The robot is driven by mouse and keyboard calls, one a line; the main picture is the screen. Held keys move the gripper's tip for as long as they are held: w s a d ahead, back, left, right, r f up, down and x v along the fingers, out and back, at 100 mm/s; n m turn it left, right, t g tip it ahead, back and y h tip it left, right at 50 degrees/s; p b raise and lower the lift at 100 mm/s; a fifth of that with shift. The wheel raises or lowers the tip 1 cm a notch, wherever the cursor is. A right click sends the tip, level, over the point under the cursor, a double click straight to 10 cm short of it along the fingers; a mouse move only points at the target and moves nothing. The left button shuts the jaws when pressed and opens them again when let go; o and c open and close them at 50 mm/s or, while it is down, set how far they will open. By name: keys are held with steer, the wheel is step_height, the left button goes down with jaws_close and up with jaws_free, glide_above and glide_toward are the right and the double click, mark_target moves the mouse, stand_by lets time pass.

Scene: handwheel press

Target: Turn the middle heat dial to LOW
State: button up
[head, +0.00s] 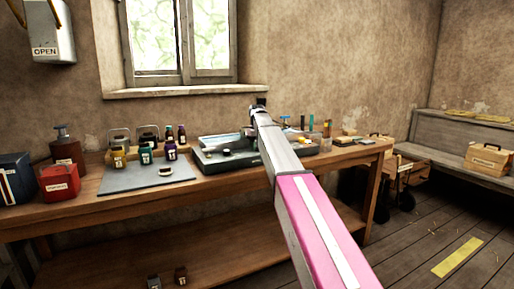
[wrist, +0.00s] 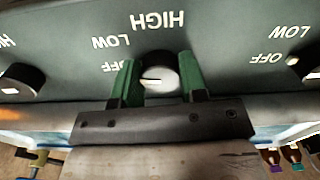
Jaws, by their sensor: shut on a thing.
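The middle heat dial (wrist: 158,62) is a dark round knob with a pale face on the grey-green panel (wrist: 225,42). It shows in the wrist view, with the lettering upside down. The printed words OFF, LOW and HIGH curve around it. A small white mark on its face points left, toward the OFF side. My gripper (wrist: 159,80) has its green fingers on both sides of this dial and is shut on it. In the head view the grey-green machine (head: 228,160) sits on the workbench, and my arm hides the dials and gripper.
Another dial (wrist: 20,82) is at the left of the wrist view, and part of one shows at the right edge. The wooden workbench (head: 110,208) holds a grey mat (head: 135,181) with small labelled bottles, left of the machine. A red box (head: 59,182) stands farther left.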

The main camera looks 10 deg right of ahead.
steer(key=m, duration=0.7)
steer(key=shift+a, duration=0.1)
stand_by(0.5)
steer(key=o, duration=0.9)
steer(key=shift+o, duration=0.2)
step_height(320, 180, up, 11)
steer(key=shift+s+f, duration=0.1)
